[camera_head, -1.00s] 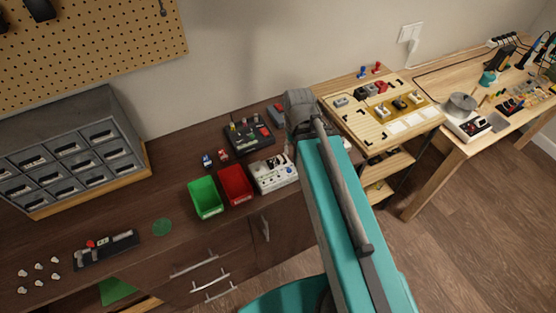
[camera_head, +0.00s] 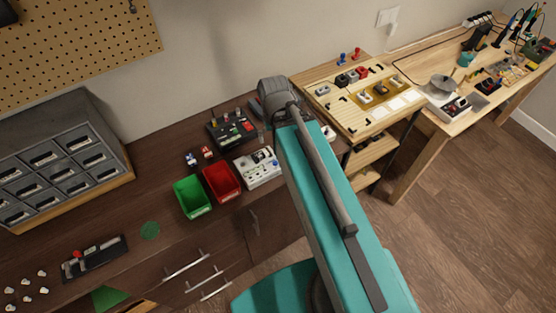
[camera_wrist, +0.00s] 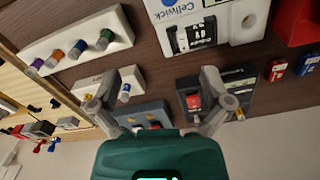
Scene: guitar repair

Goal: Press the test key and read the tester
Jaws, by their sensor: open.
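A white tester box (camera_head: 259,168) with dark slots and a blue part stands on the dark brown bench beside the red bin. In the wrist view the white box marked "Cellwick" (camera_wrist: 232,28) lies at the top right, with a black-framed window whose marks I cannot read. I cannot make out which part is the test key. In the head view my own arm hides the gripper.
Red (camera_head: 222,182) and green (camera_head: 192,197) bins stand left of the tester. A black device with red parts (camera_head: 232,130) is behind it. The wrist view also shows a white strip with coloured knobs (camera_wrist: 70,48) and a grey-blue device (camera_wrist: 150,114). Wooden worktables (camera_head: 350,125) stand right.

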